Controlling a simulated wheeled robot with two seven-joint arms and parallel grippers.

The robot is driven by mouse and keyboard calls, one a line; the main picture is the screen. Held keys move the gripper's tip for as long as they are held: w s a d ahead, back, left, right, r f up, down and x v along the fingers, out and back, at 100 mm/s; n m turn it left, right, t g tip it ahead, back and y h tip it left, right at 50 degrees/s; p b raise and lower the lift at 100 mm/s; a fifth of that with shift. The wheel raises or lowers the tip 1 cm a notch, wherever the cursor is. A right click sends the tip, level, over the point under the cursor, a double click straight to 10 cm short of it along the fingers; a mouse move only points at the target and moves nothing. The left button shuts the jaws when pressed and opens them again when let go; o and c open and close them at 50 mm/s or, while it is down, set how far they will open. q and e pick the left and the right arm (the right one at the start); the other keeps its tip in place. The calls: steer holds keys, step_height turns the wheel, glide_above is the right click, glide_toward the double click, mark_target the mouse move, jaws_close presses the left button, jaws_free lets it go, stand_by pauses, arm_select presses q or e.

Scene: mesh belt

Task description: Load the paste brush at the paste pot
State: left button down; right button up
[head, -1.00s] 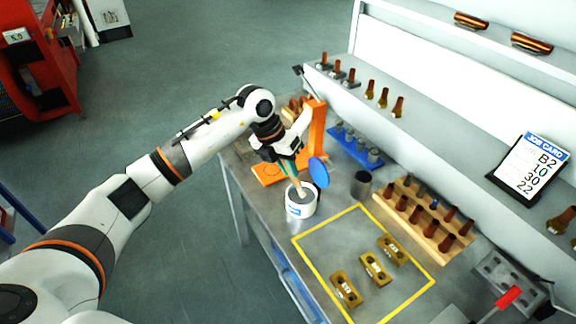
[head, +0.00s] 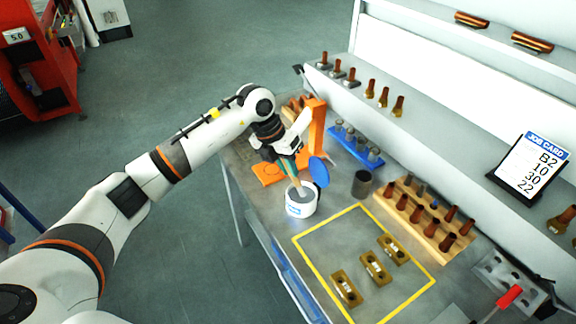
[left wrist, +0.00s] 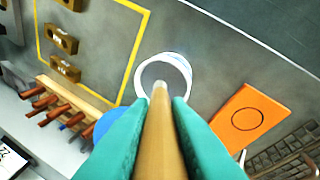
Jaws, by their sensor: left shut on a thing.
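The paste pot (head: 301,204) is a white tub with a blue label, standing open on the bench with grey paste inside. Its blue lid (head: 319,172) stands tilted at its far side. My left gripper (head: 288,168) is above the pot, its teal fingers shut on the paste brush (head: 297,184). The brush points down into the pot mouth. In the left wrist view the brush's tan handle (left wrist: 160,140) runs between the fingers, and its pale tip is over the grey inside of the pot (left wrist: 165,62). I cannot tell how deep the tip sits. My right gripper is not in view.
An orange stand (head: 316,125) rises just behind the gripper. A dark cup (head: 361,184), a blue rack (head: 355,149) and a wooden rack of brown-tipped parts (head: 380,196) stand to the right. Brass blocks (head: 346,288) lie inside a yellow outline. A job card (head: 529,167) leans on the shelf.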

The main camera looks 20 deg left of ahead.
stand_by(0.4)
arm_select(q)
steer(key=shift+r+p, duration=2.1)
steer(key=shift+r, duration=1.4)
